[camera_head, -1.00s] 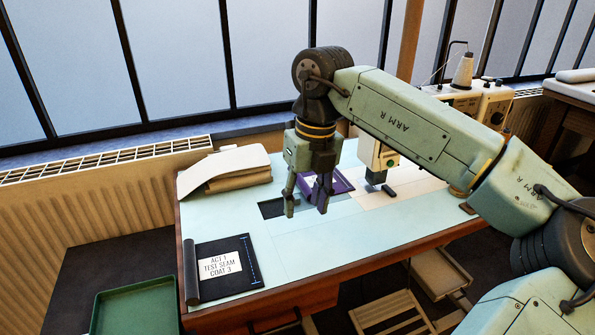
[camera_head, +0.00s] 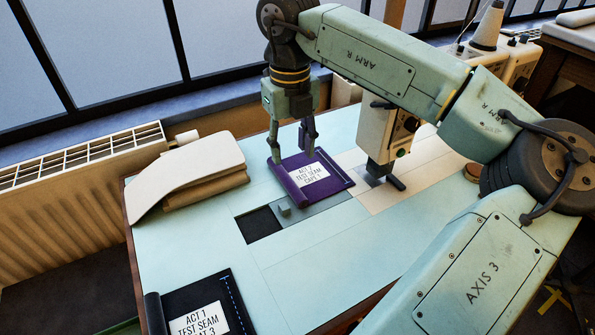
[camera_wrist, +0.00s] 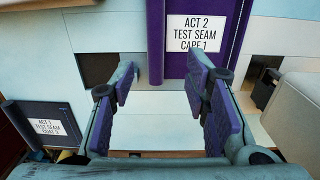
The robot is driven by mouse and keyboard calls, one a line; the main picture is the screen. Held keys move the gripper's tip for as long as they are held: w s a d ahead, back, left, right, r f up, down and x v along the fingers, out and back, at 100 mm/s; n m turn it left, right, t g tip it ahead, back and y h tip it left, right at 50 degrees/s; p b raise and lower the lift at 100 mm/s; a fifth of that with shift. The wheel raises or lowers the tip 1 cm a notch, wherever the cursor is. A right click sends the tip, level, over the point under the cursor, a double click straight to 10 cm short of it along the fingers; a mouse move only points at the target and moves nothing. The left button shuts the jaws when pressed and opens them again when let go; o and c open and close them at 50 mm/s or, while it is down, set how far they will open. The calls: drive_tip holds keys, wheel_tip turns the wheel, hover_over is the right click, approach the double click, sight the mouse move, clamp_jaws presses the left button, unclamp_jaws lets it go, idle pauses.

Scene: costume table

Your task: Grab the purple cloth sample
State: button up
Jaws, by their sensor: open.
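The purple cloth sample (camera_head: 325,193) lies on the pale blue table, with a rolled edge on its left and a white label. In the wrist view the purple sample (camera_wrist: 174,66) is at the top, and its label reads "ACT 2 TEST SEAM CAPE 1". My gripper (camera_head: 294,152) is open and points down at the sample's far side in the head view. In the wrist view my gripper's fingers (camera_wrist: 164,70) are apart, with the sample's rolled edge showing between the tips. Nothing is held. Whether a finger touches the cloth I cannot tell.
A black sample (camera_head: 212,302) labelled "ACT 1 TEST SEAM" lies at the table's near left. A sewing machine (camera_head: 385,135) stands right of the purple sample. A dark recess (camera_head: 259,224) is in the tabletop (camera_head: 330,250), whose front middle is clear.

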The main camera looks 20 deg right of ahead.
sight(288, 179)
wheel_tip(288, 179, down, 3)
drive_tip(key=shift+r, duration=0.1)
drive_tip(key=f, duration=0.2)
drive_tip(key=f+p, duration=0.1)
drive_tip(key=f, duration=0.2)
drive_tip(key=shift+w+a+f+p, duration=0.15)
drive_tip(key=shift+a+f+p, duration=0.15)
drive_tip(key=shift+a+p, duration=0.05)
drive_tip(key=shift+c, duration=0.2)
clamp_jaws()
